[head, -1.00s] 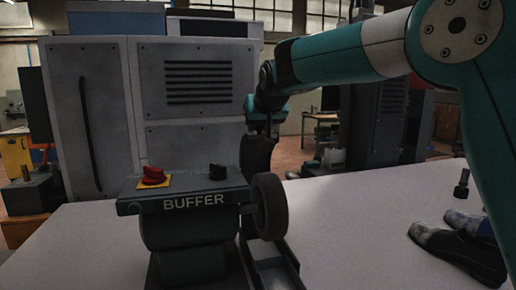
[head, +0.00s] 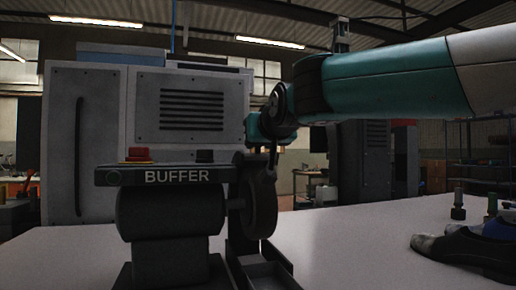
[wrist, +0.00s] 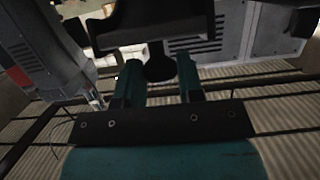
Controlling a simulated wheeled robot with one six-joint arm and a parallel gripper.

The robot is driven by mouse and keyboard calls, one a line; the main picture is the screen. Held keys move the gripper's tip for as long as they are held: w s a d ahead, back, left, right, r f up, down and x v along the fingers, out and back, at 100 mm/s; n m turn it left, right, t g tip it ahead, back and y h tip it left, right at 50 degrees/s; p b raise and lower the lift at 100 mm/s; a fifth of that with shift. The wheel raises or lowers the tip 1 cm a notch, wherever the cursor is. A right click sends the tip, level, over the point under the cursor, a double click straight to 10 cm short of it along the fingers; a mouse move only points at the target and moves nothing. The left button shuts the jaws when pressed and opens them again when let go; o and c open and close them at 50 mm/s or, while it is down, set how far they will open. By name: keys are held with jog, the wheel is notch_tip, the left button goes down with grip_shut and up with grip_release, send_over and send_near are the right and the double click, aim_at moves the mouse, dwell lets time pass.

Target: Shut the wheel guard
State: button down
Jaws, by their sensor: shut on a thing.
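The buffer (head: 178,178) stands on the pale table, with its dark wheel (head: 264,205) at its right end. The dark wheel guard (head: 240,158) shows in part at the top of the wheel in the head view. The wheel and my arm hide the rest, so its exact angle is hard to tell. My gripper (head: 272,156) is just above the wheel, at the guard. In the wrist view, my gripper's teal fingers (wrist: 160,74) stand on either side of a dark rounded knob (wrist: 159,62) on the guard and are shut on it.
A dark tray (head: 265,272) lies below the wheel. Shoes (head: 465,250) and small bottles (head: 458,206) stand at the right. A grey cabinet (head: 190,100) rises behind. The table's middle right is clear.

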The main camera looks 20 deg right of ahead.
jog(key=shift+s+f, duration=0.3)
jog(key=shift+f, duration=0.4)
jog(key=c, duration=0.8)
grip_release()
jog(key=shift+d, duration=0.1)
jog(key=shift+o, duration=0.2)
jog(key=shift+r, duration=0.1)
jog(key=shift+s, duration=0.15)
jog(key=shift+s+r+b, duration=0.15)
jog(key=shift+s+b, duration=0.15)
jog(key=b+v, duration=0.5)
jog(key=v, duration=1.1)
jog(key=shift+s, duration=0.25)
